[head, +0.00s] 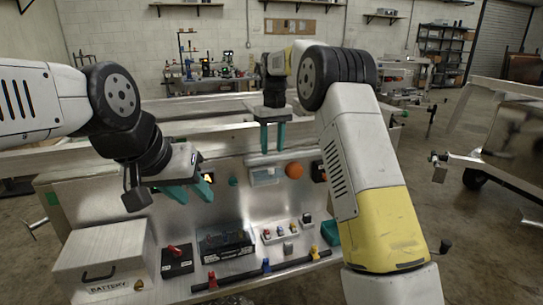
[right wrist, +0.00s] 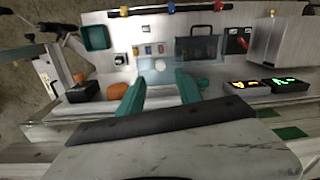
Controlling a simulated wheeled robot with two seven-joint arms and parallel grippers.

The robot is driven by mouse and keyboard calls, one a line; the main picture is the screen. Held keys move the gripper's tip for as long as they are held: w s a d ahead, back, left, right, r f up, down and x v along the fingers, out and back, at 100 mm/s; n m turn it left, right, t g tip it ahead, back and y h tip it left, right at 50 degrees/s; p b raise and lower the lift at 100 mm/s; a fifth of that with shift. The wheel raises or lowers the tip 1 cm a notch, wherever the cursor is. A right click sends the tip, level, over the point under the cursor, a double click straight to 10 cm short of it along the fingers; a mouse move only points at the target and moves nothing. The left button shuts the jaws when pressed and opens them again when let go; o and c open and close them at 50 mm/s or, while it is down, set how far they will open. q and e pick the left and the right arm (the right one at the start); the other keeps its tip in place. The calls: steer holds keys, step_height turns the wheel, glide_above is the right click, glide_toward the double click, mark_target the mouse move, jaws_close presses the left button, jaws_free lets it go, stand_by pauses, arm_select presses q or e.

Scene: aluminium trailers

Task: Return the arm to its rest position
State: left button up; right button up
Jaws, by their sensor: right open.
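My right arm (head: 350,140) rises from the lower right and bends over at a black joint. Its gripper (head: 272,138) hangs with teal fingers downward above the far part of the trailer's metal panel. In the right wrist view the two fingers (right wrist: 160,88) are apart with nothing held between them. My left arm comes in from the left. Its gripper (head: 197,198) is tilted over the panel's left part, its two teal fingers apart and empty. The left gripper does not show clearly in the right wrist view.
The trailer's panel (head: 220,178) carries a battery box (head: 105,262), a red switch (head: 176,258), a dark fuse box (head: 226,243), an orange round part (head: 294,170) and a teal bin (head: 331,232). Another trailer (head: 510,145) stands at the right. Bare floor lies between them.

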steer(key=shift+r, duration=0.25)
steer(key=shift+d+r, duration=0.1)
steer(key=shift+r, duration=0.05)
steer(key=s+d+r+m+t+y, duration=0.1)
steer(key=s+d+r+t, duration=0.1)
steer(key=s+d+r, duration=0.45)
steer(key=s+d+r+m+t+y, duration=0.1)
steer(key=s+d+r, duration=0.25)
steer(key=s, duration=0.55)
steer(key=s+d+f+m+t, duration=0.1)
steer(key=s+f, duration=0.1)
steer(key=s, duration=0.8)
steer(key=s+d+f+m+t, duration=0.1)
steer(key=s+d+f+t, duration=0.1)
steer(key=s, duration=0.8)
steer(key=shift+s+f+m+t, duration=0.15)
steer(key=shift+f+m+t, duration=0.2)
steer(key=shift+f, duration=0.2)
steer(key=shift+c, duration=0.3)
